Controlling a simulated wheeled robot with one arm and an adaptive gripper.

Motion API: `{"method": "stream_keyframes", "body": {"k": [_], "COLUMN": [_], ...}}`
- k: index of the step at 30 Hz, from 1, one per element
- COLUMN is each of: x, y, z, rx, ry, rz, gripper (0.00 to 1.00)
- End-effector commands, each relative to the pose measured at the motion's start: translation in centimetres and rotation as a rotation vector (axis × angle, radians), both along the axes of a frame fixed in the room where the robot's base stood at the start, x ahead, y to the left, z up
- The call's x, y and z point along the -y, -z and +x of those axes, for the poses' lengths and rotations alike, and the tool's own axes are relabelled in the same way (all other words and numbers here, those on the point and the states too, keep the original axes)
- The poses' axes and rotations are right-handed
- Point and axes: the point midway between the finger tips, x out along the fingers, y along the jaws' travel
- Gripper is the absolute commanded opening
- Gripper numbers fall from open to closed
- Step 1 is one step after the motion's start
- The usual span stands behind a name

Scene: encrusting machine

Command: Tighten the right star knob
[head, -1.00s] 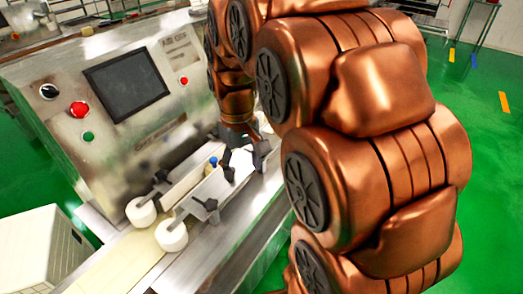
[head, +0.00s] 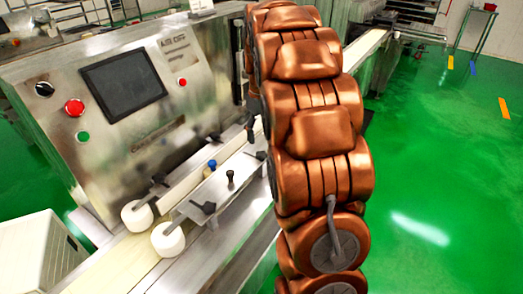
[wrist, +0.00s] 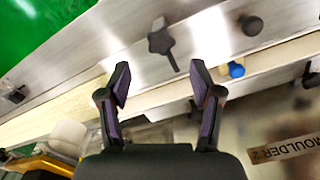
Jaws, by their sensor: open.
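A black star knob (wrist: 160,42) stands on a metal guide plate in the wrist view, just past my fingertips and between their lines. In the head view, a dark knob at the right end of the near guide (head: 262,155) sits beside my arm and appears to be the same one. My gripper (wrist: 160,68) is open, its two dark fingers spread with nothing between them. The knob is apart from both fingers. In the head view my arm mostly hides the gripper.
Other star knobs (head: 207,207) and white rollers (head: 168,238) are at the left end. The machine's panel (head: 124,84) rises behind. Green floor is open at right.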

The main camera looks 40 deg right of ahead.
Motion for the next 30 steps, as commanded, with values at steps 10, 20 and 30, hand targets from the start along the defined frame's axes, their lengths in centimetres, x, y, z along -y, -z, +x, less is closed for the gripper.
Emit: {"method": "stream_keyframes", "body": {"k": [10,20,30], "x": [-0.1,-0.1,-0.1], "y": [4.5,6.6,6.6], "z": [-0.2,-0.1,-0.1], "rx": [-0.004,0.0,-0.001], "ry": [0.001,0.001,0.001], "rz": [0.001,-0.001,0.0], "gripper": [0.65,0.65,0.52]}}
